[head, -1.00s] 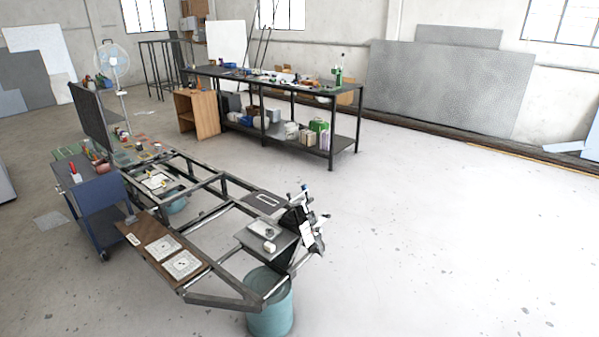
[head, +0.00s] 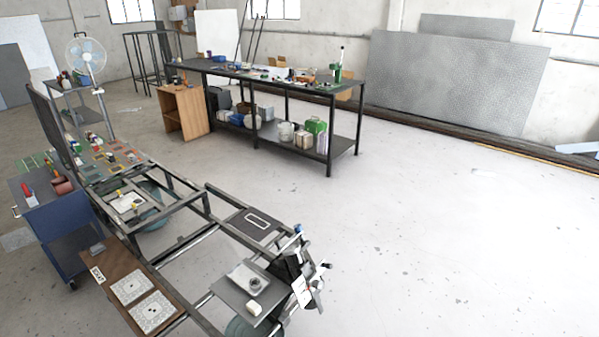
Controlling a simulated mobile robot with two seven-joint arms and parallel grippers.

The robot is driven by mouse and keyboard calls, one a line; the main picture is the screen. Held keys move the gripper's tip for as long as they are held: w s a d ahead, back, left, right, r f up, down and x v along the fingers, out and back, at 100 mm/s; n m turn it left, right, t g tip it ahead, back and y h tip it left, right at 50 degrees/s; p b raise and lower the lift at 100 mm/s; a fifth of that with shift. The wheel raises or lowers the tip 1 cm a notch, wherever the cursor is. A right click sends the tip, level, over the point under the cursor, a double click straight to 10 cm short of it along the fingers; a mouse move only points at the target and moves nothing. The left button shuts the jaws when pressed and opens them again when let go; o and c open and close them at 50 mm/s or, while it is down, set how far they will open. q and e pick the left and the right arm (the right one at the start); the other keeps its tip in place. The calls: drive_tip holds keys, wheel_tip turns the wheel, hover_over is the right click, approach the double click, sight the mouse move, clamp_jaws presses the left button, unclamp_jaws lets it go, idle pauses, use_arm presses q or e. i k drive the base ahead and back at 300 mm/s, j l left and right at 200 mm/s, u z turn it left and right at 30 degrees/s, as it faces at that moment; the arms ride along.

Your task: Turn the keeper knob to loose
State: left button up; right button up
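No part of either gripper shows in the head view. A dark assembly (head: 291,266) with a white card (head: 301,291) stands at the right front corner of a grey metal frame (head: 180,246). Small parts stick out from it, including a blue-tipped one (head: 298,230) and a dark one (head: 326,266). I cannot tell which part, if any, is the keeper knob, nor how it is set. A grey plate (head: 232,290) beside the assembly carries a round metal part (head: 254,284) and a small white block (head: 253,307).
A blue cart (head: 52,205) stands at the frame's left. A brown board (head: 108,267) with patterned white squares lies along its near side. A long dark workbench (head: 290,84) stands behind. The floor (head: 440,230) to the right is clear.

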sight(298, 227)
drive_tip(key=i, duration=2.7)
drive_tip(key=i+z, duration=0.25)
drive_tip(key=i, duration=0.2)
drive_tip(key=i+j+z, duration=0.25)
drive_tip(key=i, duration=0.2)
drive_tip(key=i+j+z, duration=0.25)
drive_tip(key=i, duration=0.2)
drive_tip(key=i+j+z, duration=0.25)
drive_tip(key=i, duration=0.2)
drive_tip(key=z, duration=4.5)
